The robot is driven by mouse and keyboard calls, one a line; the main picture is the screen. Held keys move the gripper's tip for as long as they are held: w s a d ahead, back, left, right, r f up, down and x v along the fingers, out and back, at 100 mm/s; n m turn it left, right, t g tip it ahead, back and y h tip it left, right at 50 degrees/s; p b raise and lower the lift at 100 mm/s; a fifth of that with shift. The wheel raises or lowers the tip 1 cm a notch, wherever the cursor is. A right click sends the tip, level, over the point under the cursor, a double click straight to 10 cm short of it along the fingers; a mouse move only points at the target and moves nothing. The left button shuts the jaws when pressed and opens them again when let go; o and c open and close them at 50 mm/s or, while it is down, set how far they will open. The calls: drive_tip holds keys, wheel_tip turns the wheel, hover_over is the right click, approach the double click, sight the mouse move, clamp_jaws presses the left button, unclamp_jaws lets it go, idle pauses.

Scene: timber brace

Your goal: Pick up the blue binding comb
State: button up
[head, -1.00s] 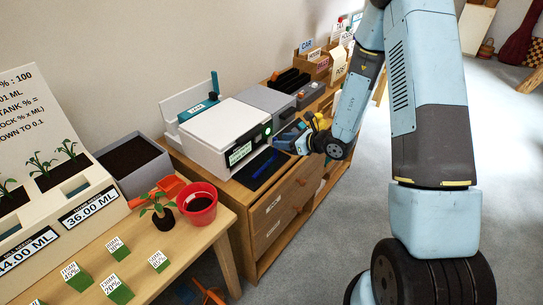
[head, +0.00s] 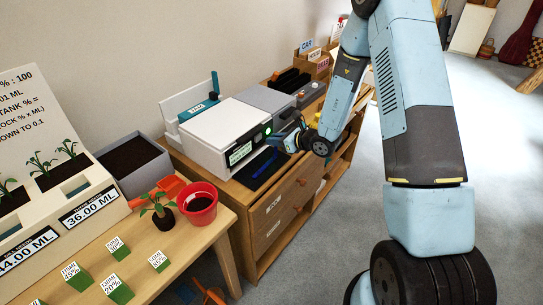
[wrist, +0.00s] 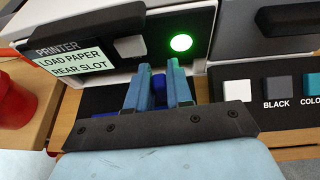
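The blue binding comb (head: 265,167) lies on a dark mat (head: 251,180) in front of the white printer, on top of the wooden cabinet. My gripper (head: 274,142) is just in front of the printer, over the far end of the mat. In the wrist view its two blue fingers (wrist: 157,72) stand apart. I cannot tell whether they touch the comb.
The white printer (head: 221,132), with a lit green button (wrist: 181,42), stands close beyond my fingers. A panel with buttons (wrist: 272,90) lies to the right in the wrist view. A red pot (head: 200,209) and plant stand on the near wooden table.

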clamp_jaws()
